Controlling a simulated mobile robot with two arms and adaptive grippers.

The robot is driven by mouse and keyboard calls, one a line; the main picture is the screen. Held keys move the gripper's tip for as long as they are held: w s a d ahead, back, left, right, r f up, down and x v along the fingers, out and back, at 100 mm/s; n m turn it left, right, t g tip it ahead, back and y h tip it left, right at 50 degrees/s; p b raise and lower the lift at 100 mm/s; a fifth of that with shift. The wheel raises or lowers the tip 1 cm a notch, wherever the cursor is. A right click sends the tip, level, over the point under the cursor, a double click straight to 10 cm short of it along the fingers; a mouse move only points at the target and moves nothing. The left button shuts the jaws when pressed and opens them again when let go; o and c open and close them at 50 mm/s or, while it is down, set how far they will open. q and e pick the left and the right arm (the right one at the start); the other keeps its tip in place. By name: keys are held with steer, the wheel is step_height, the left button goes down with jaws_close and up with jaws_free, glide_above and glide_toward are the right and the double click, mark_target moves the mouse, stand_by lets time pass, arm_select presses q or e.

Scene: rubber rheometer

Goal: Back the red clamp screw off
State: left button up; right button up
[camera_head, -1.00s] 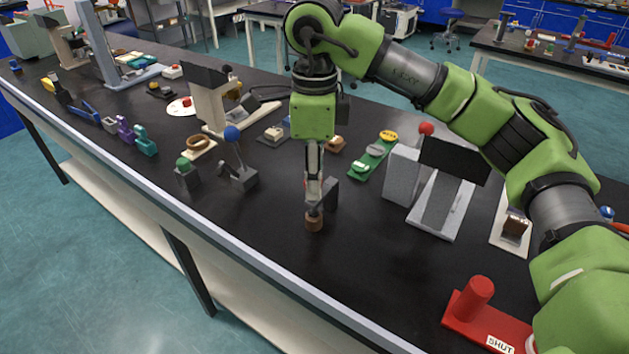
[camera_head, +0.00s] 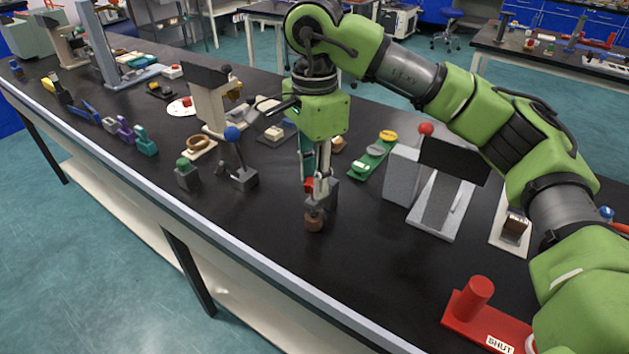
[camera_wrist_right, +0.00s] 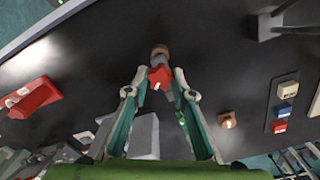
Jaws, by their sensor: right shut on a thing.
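The red clamp screw (camera_head: 309,187) shows between the fingertips of my right gripper (camera_head: 318,184) near the middle of the bench. In the right wrist view the red screw (camera_wrist_right: 160,76) sits between the two fingertips of the right gripper (camera_wrist_right: 160,73), which is shut on it. A grey clamp body (camera_head: 326,194) stands at the screw, partly hidden by the fingers. A brown round piece (camera_head: 313,223) is at its lower front, and also shows just beyond the screw in the wrist view (camera_wrist_right: 160,50). My left gripper is not in view.
A grey block with a blue-knobbed lever (camera_head: 240,178) stands to the left. A grey machine with a dark panel (camera_head: 441,200) stands to the right. A red base marked SHUT (camera_head: 480,322) is at front right. The black bench (camera_head: 265,235) is clear in front of the clamp.

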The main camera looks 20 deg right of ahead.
steer(key=shift+n, duration=1.2)
steer(key=shift+n, duration=0.6)
steer(key=o, duration=1)
steer(key=shift+o, duration=0.2)
step_height(320, 180, up, 7)
steer(key=p, duration=0.5)
